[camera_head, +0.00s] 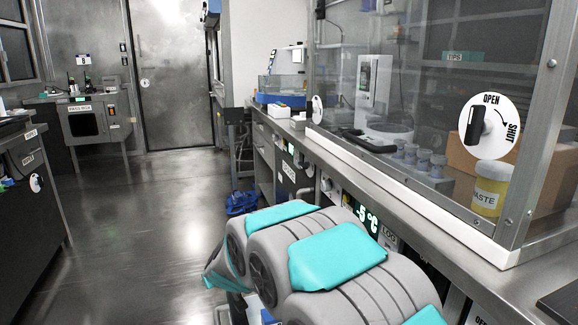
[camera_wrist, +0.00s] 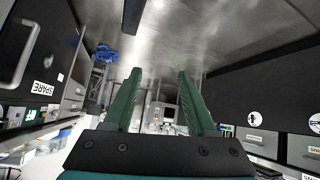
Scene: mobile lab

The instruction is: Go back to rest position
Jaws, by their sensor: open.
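My gripper (camera_wrist: 158,85) is open and empty in the wrist view. Its two green fingers stand apart, with the lab floor and far furniture visible between them. In the head view my grey and teal arm is folded at the bottom centre, beside the bench front. The gripper itself cannot be made out in the head view.
A long bench (camera_head: 400,210) with a glass enclosure (camera_head: 395,60) runs along the right, close to my arm. A dark cabinet (camera_head: 25,215) stands at the left. Open floor (camera_head: 140,220) leads to a metal door (camera_head: 168,75). A blue bundle (camera_head: 241,202) lies by the bench.

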